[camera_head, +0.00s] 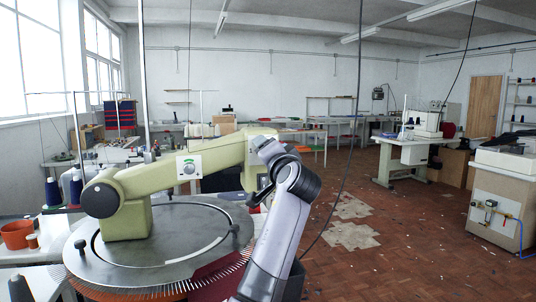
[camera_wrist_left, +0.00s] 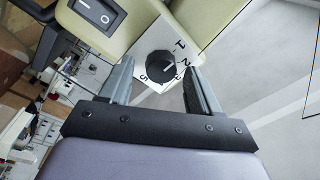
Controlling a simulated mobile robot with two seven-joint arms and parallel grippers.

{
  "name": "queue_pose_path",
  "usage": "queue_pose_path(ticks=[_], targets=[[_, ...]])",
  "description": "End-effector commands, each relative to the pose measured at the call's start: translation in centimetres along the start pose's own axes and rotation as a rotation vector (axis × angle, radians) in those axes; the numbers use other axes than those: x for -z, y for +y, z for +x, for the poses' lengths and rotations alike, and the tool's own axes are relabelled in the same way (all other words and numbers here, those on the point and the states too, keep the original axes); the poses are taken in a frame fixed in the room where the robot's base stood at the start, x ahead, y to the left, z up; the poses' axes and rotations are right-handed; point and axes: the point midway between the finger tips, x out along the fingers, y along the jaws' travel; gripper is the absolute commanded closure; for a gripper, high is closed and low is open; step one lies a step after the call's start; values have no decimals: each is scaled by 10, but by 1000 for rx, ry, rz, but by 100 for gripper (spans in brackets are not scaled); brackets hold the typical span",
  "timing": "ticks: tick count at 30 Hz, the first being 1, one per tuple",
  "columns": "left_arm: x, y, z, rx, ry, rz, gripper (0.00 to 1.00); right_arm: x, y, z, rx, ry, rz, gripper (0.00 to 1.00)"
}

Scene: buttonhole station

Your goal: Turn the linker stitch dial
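The linker (camera_head: 165,176) is a pale green machine whose arm reaches over a round metal plate (camera_head: 190,262). My left gripper (camera_wrist_left: 158,70) is open, with one fingertip on each side of the dial and gaps showing. I cannot tell its exact depth. In the head view, a round dial (camera_head: 189,168) shows on the linker's side; I cannot tell if it is the same one. My right gripper is not in view.
A black rocker switch (camera_wrist_left: 97,14) is beside the dial. Yarn cones (camera_head: 53,191) and an orange pot (camera_head: 16,234) stand left of the linker. A cable (camera_head: 352,130) hangs at the middle. The floor to the right is open, before another machine (camera_head: 503,190).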

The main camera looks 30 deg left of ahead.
Motion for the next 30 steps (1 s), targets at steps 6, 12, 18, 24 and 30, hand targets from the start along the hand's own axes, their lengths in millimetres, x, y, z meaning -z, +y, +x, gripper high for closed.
queue_pose_path(ticks=[6, 12, 18, 24, 30], targets=[[0, 0, 0, 1, 1, 1, 38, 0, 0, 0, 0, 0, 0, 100], [0, 1, -16, 1, 3, -1, 38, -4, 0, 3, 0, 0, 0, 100], [0, 2, -46, 0, 3, -1, 38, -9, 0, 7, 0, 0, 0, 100], [0, 1, -68, -1, 2, 0, 38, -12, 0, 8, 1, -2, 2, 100], [0, 0, -72, 0, 0, 1, 38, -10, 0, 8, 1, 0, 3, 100]])
